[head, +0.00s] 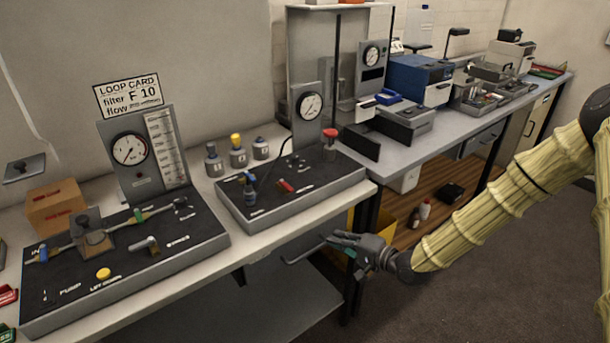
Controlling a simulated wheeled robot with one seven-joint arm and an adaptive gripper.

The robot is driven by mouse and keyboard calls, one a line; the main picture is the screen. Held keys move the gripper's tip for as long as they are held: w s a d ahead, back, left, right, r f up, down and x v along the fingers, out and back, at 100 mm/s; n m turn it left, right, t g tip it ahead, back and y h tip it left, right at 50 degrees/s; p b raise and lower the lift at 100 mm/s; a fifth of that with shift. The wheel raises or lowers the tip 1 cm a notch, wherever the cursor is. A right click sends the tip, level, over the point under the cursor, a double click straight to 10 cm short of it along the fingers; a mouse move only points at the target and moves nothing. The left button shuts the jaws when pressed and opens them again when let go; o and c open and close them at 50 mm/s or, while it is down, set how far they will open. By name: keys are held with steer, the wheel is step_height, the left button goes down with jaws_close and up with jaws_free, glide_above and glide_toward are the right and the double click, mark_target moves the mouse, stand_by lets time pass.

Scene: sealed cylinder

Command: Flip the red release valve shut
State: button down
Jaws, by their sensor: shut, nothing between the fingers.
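A dark panel (300,199) on the bench carries a small red lever (286,186) near its middle, which looks like the release valve. Its label is too small to read, and I cannot tell whether it stands open or shut. A red-capped post (330,138) stands at the panel's back right, and a blue-handled fitting (249,186) at its left. A round gauge (310,105) rises behind. My gripper (334,239) is shut and empty, in front of and below the bench edge, apart from the panel.
A second panel (205,235) with a gauge (129,149), pipe fittings and a yellow button stands at left. Several grey bottles (238,156) stand behind the panels. A blue box (420,79) and trays fill the right bench. The floor (450,290) in front is clear.

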mark_target(305, 194)
steer(key=w+d+r+y+p, duration=0.1)
steer(key=w+r, duration=0.1)
steer(key=r, duration=0.4)
steer(key=w+r+t+y, duration=0.1)
steer(key=w+r, duration=0.1)
steer(key=r, duration=0.4)
steer(key=shift+w+d+r+y+p, duration=0.2)
steer(key=shift+w+d+y+p, duration=0.1)
steer(key=shift+d+p, duration=0.05)
steer(key=shift+w, duration=0.1)
steer(key=p+x, duration=0.2)
steer(key=x, duration=0.7)
steer(key=shift+a+p, duration=0.15)
steer(key=shift+p, duration=0.2)
steer(key=a, duration=0.1)
steer(key=s+a+p, duration=0.1)
steer(key=a, duration=0.1)
steer(key=shift+s+p, duration=0.3)
steer(key=shift+s+a, duration=0.15)
steer(key=shift+a, duration=0.2)
steer(key=shift+s+a+f, duration=0.1)
steer(key=shift+a, duration=0.05)
steer(key=shift+s+m+t, duration=0.1)
steer(key=shift+m+t, duration=0.2)
steer(key=shift+m, duration=0.1)
